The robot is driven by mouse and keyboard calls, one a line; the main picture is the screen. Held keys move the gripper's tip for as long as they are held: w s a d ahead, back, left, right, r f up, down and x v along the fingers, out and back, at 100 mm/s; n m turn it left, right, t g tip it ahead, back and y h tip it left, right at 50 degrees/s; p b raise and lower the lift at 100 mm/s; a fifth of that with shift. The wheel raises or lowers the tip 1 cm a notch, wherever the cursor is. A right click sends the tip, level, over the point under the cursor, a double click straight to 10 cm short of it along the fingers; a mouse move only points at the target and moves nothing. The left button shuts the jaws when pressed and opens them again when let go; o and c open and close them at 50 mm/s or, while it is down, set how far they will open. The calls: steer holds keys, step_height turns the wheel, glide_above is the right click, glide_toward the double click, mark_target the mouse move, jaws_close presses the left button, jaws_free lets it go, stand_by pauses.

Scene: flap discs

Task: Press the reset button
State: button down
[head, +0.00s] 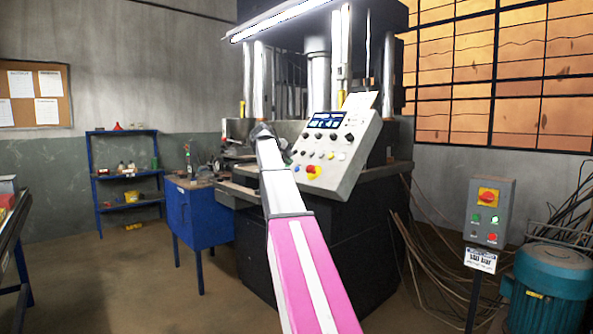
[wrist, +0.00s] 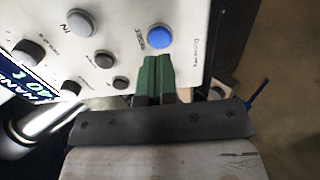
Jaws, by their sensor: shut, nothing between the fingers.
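A round blue button (wrist: 159,37) sits on the pale control panel (wrist: 205,30) in the wrist view, with a small printed label beside it that is hard to read. The panel (head: 345,150) also shows in the head view, tilted on the front of a large press. My gripper (wrist: 157,58) has green fingers that are shut and empty. Their tips are at the near edge of the blue button in the wrist view; I cannot tell whether they touch it. In the head view my gripper is mostly hidden by my arm at the panel's left edge.
Several grey and dark knobs (wrist: 78,23) lie left of the blue button. The panel also carries a red mushroom button on yellow (head: 313,171). A blue cabinet (head: 200,225) stands left of the press, and a switch post (head: 490,212) and a teal motor (head: 550,290) stand right.

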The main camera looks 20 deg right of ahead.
steer(key=v, duration=0.3)
steer(key=shift+s+a+r, duration=0.1)
steer(key=shift+a+r, duration=0.1)
stand_by(0.4)
steer(key=s+a+f+y, duration=0.2)
steer(key=s+a+f, duration=0.15)
steer(key=f, duration=0.85)
steer(key=s+a+f+y, duration=0.1)
steer(key=s+a+f, duration=0.25)
steer(key=f, duration=0.95)
steer(key=s+a+f+y, duration=0.2)
steer(key=s+a+f, duration=0.15)
steer(key=f, duration=0.85)
steer(key=s+a+f+m+g+y, duration=0.1)
steer(key=s+a+f, duration=0.4)
steer(key=s+f, duration=0.6)
steer(key=s+a+f+m+g+y, duration=0.2)
steer(key=s+a+f, duration=0.4)
steer(key=s+f, duration=0.5)
steer(key=shift+s+f+m+y, duration=0.45)
steer(key=shift+f+y, duration=0.25)
steer(key=shift+f, duration=0.25)
